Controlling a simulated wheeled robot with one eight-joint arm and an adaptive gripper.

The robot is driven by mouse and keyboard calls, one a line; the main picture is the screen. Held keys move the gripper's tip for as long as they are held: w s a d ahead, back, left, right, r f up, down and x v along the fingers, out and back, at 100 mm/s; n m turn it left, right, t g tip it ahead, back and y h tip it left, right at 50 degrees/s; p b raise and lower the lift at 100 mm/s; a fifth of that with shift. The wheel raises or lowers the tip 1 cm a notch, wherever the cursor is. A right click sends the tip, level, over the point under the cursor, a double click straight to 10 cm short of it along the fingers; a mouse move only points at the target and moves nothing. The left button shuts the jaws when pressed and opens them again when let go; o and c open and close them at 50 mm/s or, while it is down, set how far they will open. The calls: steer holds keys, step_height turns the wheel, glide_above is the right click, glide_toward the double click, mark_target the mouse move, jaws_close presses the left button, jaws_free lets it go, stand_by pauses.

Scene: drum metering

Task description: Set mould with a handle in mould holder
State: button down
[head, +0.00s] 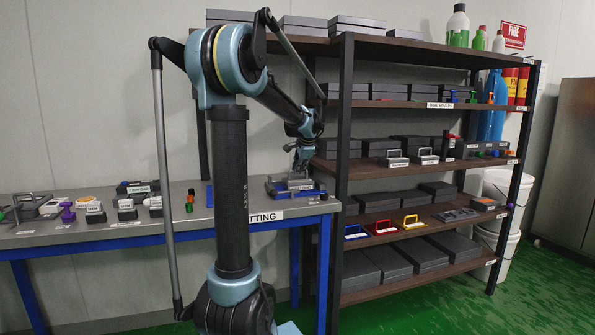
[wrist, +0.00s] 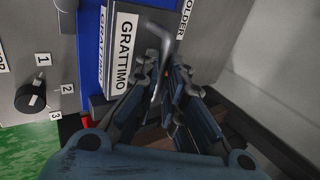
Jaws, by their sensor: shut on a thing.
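In the head view, my gripper (head: 302,160) points down over the right end of the table. It is shut on the handle of a grey mould (head: 298,184). The mould is at the blue mould holder (head: 276,188); I cannot tell whether it is fully seated. In the wrist view, my gripper (wrist: 168,72) closes around the thin metal handle. The mould beside it has a white label reading GRATTIMO (wrist: 125,50). The blue holder (wrist: 90,45) shows to its left, and part of a HOLDER label shows at the top. My fingers hide part of the mould.
A knob (wrist: 31,98) marked 1, 2 and 3 sits left of the holder. A shelf rack (head: 345,130) with dark boxes and several handled moulds stands close right of my gripper. Small labelled items and a purple piece (head: 68,212) occupy the table's left part.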

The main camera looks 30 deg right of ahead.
steer(key=shift+f, duration=0.3)
steer(key=c, duration=1.6)
jaws_free()
steer(key=v, duration=1.2)
steer(key=s+a+f+n+g+y, duration=0.15)
steer(key=a+f+n, duration=0.35)
steer(key=a, duration=0.9)
steer(key=s+a+f+n+g+y, duration=0.1)
steer(key=s+a+f+n, duration=0.3)
steer(key=a, duration=1)
steer(key=s+a+f+n+g, duration=0.1)
steer(key=s+a+f+n, duration=0.5)
steer(key=s+a+f, duration=0.2)
steer(key=s+a+f+n+g, duration=0.1)
steer(key=s+a+f+n, duration=0.4)
steer(key=s+f, duration=0.5)
step_height(320, 180, down, 3)
steer(key=a+h, duration=0.1)
steer(key=a, duration=0.1)
steer(key=shift+a+n, duration=0.35)
steer(key=shift+n, duration=0.05)
